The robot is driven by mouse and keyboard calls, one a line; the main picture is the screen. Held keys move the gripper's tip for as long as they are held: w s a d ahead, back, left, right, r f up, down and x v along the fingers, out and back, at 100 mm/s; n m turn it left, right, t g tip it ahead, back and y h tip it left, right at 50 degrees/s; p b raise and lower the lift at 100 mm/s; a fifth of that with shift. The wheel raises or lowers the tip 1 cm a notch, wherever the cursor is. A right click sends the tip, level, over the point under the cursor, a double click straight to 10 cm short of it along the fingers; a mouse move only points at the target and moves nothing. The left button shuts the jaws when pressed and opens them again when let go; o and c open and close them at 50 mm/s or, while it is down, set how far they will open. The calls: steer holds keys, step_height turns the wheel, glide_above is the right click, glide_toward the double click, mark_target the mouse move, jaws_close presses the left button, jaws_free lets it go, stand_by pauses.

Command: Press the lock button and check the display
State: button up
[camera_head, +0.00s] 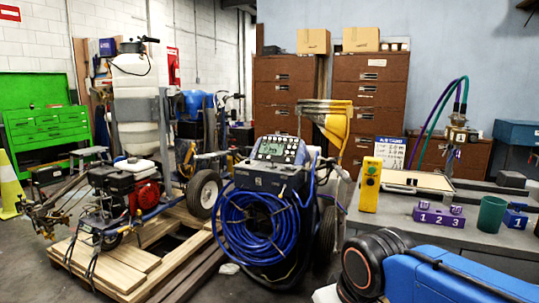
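A line striper (276,180) stands upright on the floor near the middle, with a coil of blue hose (255,228) hung on its front. Its grey control panel (281,150) is on top, tilted towards me. A small display (270,149) shows there, with dark marks too small to read. Small buttons sit around the display, but I cannot tell which one is the lock button. My blue arm shows at the bottom right, apart from the panel. My gripper is outside the view.
A grey workbench (420,228) at the right bears a yellow control box (370,185), purple numbered blocks (438,216) and a green cup (491,214). A wooden pallet (115,270) with a red-engined machine (140,190) fills the left floor. Brown cabinets (370,95) stand behind.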

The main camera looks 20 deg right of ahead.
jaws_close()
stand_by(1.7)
